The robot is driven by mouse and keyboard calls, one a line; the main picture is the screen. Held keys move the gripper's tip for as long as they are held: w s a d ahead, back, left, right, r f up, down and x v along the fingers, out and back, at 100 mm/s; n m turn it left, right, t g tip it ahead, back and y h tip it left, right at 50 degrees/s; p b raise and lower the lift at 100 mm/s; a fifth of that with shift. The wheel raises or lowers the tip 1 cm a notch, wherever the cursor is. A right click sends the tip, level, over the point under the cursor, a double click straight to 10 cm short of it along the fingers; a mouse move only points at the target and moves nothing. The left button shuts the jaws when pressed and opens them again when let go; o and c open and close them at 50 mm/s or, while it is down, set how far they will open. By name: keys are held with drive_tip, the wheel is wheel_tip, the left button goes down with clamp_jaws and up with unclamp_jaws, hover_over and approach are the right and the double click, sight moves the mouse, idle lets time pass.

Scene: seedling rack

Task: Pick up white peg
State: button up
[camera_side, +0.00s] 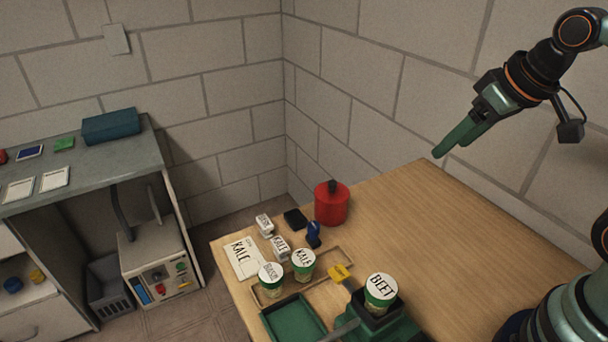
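My gripper (452,147), with green fingers, is in the air over the far right part of the wooden table, high above the objects. Its fingers are seen nearly edge-on, so I cannot tell whether they are open or shut; nothing held shows. Two small white pieces stand at the table's left: one (264,224) with dark print at the back, and one (280,246) marked KALE in front of it. I cannot tell which, if either, is the white peg. My gripper is far to the right of both.
White-lidded pots (303,259) marked KALE and BEET (380,287) stand at the front. A red canister (332,207), a blue item (313,235) and a black block (295,219) are close to the white pieces. A green tray (294,320) lies in front.

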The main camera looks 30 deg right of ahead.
drive_tip(key=n+g, duration=0.6)
drive_tip(key=n, duration=1.2)
hover_over(280, 244)
wheel_tip(280, 244, down, 11)
wheel_tip(280, 244, down, 6)
drive_tip(key=shift+w+a+f, duration=0.15)
drive_tip(key=shift+f, duration=2.75)
clamp_jaws()
